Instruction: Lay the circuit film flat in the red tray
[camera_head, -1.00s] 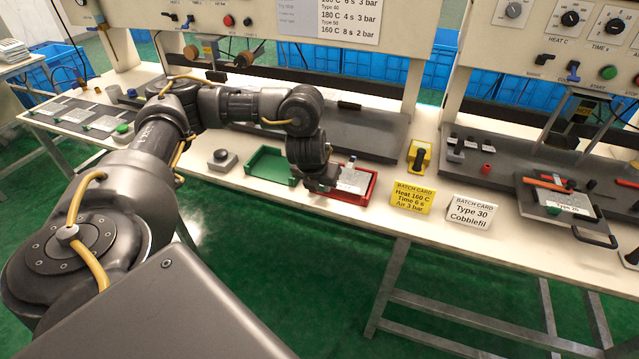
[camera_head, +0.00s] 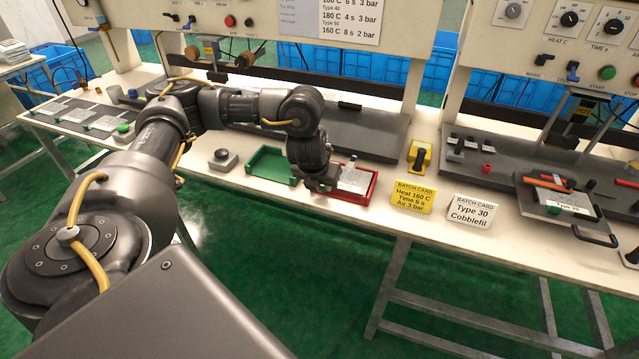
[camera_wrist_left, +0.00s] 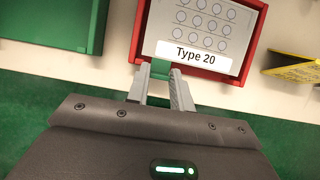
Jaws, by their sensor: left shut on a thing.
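The circuit film (camera_wrist_left: 200,25) is a pale grey sheet with rows of round keys and a white "Type 20" label, and it has a green tab at its near edge. My left gripper (camera_wrist_left: 161,78) is shut on the green tab. The film lies over the red tray (camera_wrist_left: 249,52), inside its rim as seen in the left wrist view. In the head view the film (camera_head: 354,180) shows in the red tray (camera_head: 371,190), with my left gripper (camera_head: 328,186) at its left side. I cannot tell whether the film touches the tray floor. My right gripper is not in view.
A green tray (camera_head: 270,165) stands left of the red one. A yellow batch card (camera_head: 411,197), a white batch card (camera_head: 473,211) and a yellow holder (camera_head: 419,157) stand to the right. Grey press beds lie behind. The table's front edge is close to the red tray.

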